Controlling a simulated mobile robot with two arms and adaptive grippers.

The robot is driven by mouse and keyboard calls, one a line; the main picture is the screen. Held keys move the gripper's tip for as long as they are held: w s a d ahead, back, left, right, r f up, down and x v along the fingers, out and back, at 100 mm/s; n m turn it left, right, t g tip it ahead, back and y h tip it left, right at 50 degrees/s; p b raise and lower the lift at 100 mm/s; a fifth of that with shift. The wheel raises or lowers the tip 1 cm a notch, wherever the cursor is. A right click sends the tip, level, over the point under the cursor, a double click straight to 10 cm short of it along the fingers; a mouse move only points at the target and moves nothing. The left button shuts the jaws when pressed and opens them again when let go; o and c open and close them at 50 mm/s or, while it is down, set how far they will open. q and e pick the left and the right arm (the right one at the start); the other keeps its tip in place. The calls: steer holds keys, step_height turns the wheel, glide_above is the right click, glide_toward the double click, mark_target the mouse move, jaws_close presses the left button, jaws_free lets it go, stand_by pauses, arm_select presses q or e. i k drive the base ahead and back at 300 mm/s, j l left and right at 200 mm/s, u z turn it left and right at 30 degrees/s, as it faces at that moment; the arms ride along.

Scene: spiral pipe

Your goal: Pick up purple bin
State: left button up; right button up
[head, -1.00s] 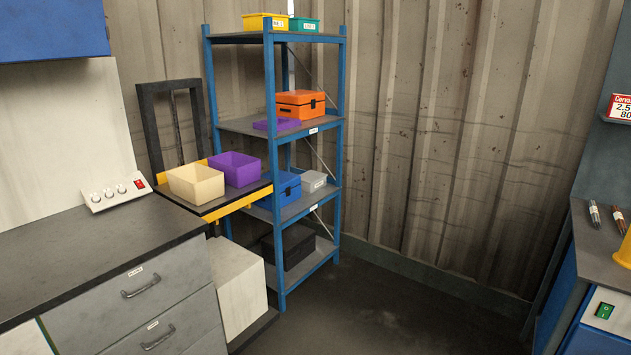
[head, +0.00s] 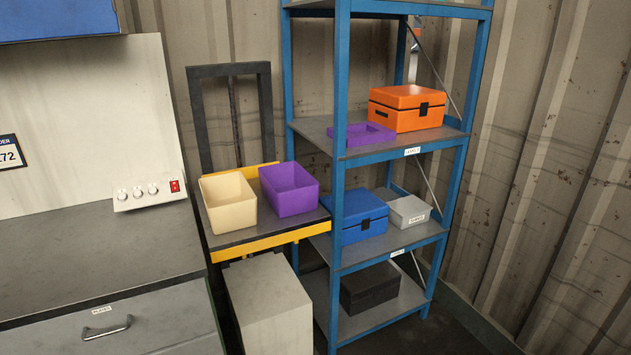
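The purple bin (head: 294,201) is an open-topped box in the head view, left of centre. It stands upright on a small dark platform with yellow edges (head: 252,235), beside a cream bin (head: 228,214) on its left. The purple bin looks empty. A flat purple piece (head: 361,135) lies on the shelf to the right, in front of an orange box. Neither of my grippers shows in the head view.
A blue shelf rack (head: 337,180) stands right of the platform, holding an orange box (head: 406,110), a blue box (head: 356,219), a grey box (head: 408,211) and a black box (head: 370,290). A grey counter (head: 95,250) is at left. A pale cabinet (head: 270,305) stands below the platform.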

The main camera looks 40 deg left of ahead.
mark_target(288, 187)
steer(key=i+l+u, duration=0.1)
steer(key=i+u, duration=0.35)
steer(key=i+l+u, duration=0.2)
steer(key=i+u, duration=0.25)
steer(key=i+l+u, duration=0.3)
steer(key=u, duration=0.2)
